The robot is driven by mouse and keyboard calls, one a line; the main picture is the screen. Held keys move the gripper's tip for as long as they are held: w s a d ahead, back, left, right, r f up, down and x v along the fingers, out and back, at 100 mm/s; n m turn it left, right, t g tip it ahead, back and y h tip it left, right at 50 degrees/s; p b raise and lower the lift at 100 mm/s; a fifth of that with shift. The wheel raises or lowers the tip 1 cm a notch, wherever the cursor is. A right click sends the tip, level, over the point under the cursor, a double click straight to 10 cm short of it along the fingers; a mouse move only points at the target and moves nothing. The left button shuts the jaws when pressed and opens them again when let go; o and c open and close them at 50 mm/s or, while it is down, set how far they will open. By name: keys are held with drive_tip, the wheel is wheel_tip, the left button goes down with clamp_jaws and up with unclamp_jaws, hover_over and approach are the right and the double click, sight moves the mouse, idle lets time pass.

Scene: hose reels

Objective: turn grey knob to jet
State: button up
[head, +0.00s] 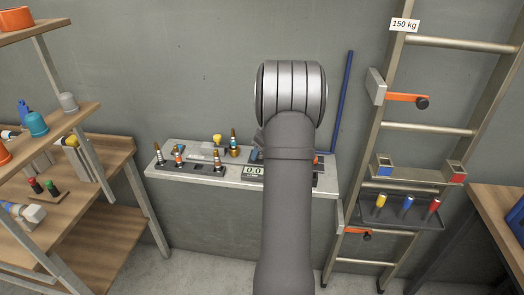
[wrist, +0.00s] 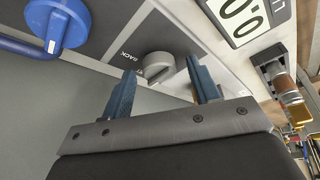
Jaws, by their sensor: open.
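The grey knob (wrist: 158,68) sits on a dark panel in the wrist view. The word BACK is printed to its left, and another label beside it is mostly covered. I cannot tell clearly which mark the knob points at. My gripper (wrist: 162,65) is open, with its two blue fingers either side of the knob in the picture. The tips come close to it, but I see no contact. In the head view my own arm hides the gripper and the knob.
A blue round knob (wrist: 57,25) with a blue bar lies left of the panel, and a digital display (wrist: 240,15) lies to the right. In the head view a narrow grey bench (head: 240,184) carries several brass fittings. A ladder (head: 427,128) stands at right, wooden shelves (head: 90,260) at left.

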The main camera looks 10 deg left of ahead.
drive_tip(key=v, duration=1.7)
drive_tip(key=shift+d, duration=0.2)
drive_tip(key=shift+r, duration=0.1)
drive_tip(key=x, duration=1.7)
drive_tip(key=shift+a, duration=0.2)
drive_tip(key=shift+s+m+t, duration=0.1)
drive_tip(key=shift+m+t, duration=0.2)
drive_tip(key=shift+m, duration=0.3)
drive_tip(key=shift+a+m+t+h, duration=0.15)
drive_tip(key=shift+m+h, duration=0.25)
drive_tip(key=shift+m, duration=0.75)
drive_tip(key=shift+m+t+h, duration=0.25)
drive_tip(key=shift+m+h, duration=0.15)
drive_tip(key=shift+m, duration=0.75)
drive_tip(key=shift+a+m+t+h, duration=0.15)
drive_tip(key=shift+m+h, duration=0.4)
drive_tip(key=shift+m, duration=1)
drive_tip(key=shift+m+t+h, duration=0.25)
drive_tip(key=shift+m+h, duration=0.3)
drive_tip(key=shift+m, duration=1)
drive_tip(key=shift+v, duration=0.85)
